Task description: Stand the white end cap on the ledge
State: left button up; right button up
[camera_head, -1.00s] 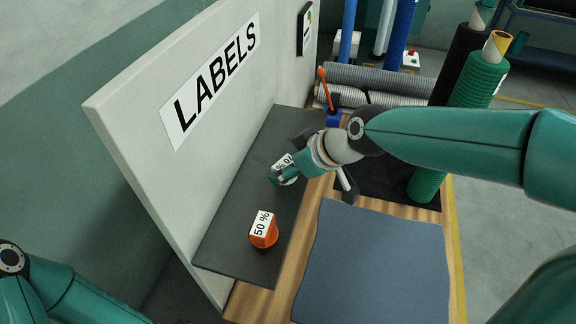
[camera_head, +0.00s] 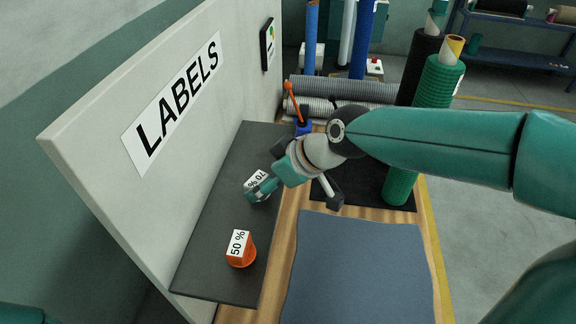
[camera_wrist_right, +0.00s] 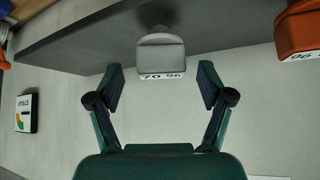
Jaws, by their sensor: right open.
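The white end cap (camera_head: 257,178), with a "70 %" label, stands on the dark grey ledge (camera_head: 205,245) below the LABELS board. My right gripper (camera_head: 262,188) is at the cap and partly hides it in the head view. In the right wrist view the cap (camera_wrist_right: 161,52) shows pale grey, its label upside down. It lies centred just beyond the open fingertips (camera_wrist_right: 161,82), with a gap on either side. My left gripper is out of view.
An orange end cap (camera_head: 241,250) labelled "50 %" stands on the near part of the ledge. The LABELS board (camera_head: 110,120) rises along the ledge's left side. An orange-handled tool in a blue holder (camera_head: 303,128) is beyond the gripper. A blue-grey mat (camera_head: 360,265) lies clear to the right.

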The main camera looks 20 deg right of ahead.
jog(key=v, duration=0.9)
jog(key=shift+r+b, duration=0.15)
jog(key=shift+b, duration=0.2)
jog(key=shift+s, duration=0.1)
